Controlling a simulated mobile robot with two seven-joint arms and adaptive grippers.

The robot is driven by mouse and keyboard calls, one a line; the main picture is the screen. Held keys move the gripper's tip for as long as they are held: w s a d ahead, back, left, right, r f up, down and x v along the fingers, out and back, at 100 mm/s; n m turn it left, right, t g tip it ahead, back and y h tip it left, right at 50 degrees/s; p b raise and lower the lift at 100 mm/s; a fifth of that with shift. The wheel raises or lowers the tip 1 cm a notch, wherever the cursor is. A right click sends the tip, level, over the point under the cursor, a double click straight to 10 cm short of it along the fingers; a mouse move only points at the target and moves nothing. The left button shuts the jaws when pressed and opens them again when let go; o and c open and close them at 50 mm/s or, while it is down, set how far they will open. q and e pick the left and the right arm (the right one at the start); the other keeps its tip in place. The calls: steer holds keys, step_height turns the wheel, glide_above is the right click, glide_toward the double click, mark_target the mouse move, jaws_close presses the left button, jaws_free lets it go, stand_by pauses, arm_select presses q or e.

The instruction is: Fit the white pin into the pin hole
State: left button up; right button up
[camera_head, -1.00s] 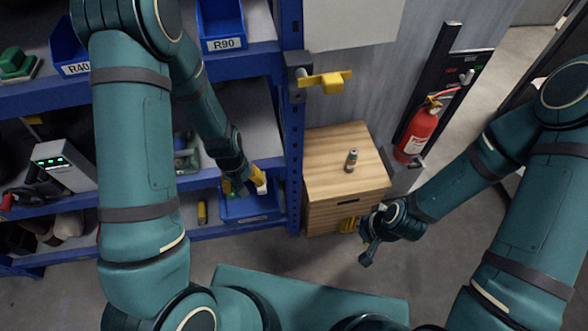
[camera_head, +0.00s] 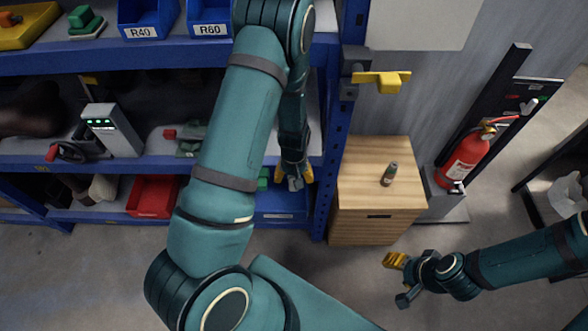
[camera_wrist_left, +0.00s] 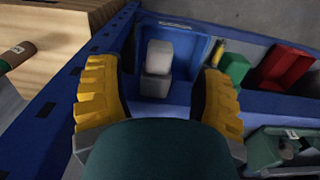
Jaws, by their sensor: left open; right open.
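A pale block with a white top and a grey lower part, likely the white pin (camera_wrist_left: 158,58), shows in the left wrist view in a blue bin (camera_wrist_left: 202,47). My left gripper (camera_wrist_left: 158,108) has its yellow fingers spread wide, one on each side of the block in the picture. It looks empty. In the head view, this gripper (camera_head: 294,178) is over the blue bin (camera_head: 281,215) on the lower shelf. My right gripper (camera_head: 400,280) is open and empty at the lower right, above the floor. I cannot identify the pin hole.
A blue rack post (camera_head: 337,150) stands right of the bin. A wooden cabinet (camera_head: 378,222) with a small bottle-like object (camera_head: 389,174) stands beside it. A yellow bracket (camera_head: 382,81) juts from the post. A red bin (camera_head: 153,197) and a fire extinguisher (camera_head: 466,157) flank the area.

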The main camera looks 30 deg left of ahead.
arm_select(q)
steer(key=shift+f+b, duration=0.5)
steer(key=shift+f, duration=2.1)
jaws_close()
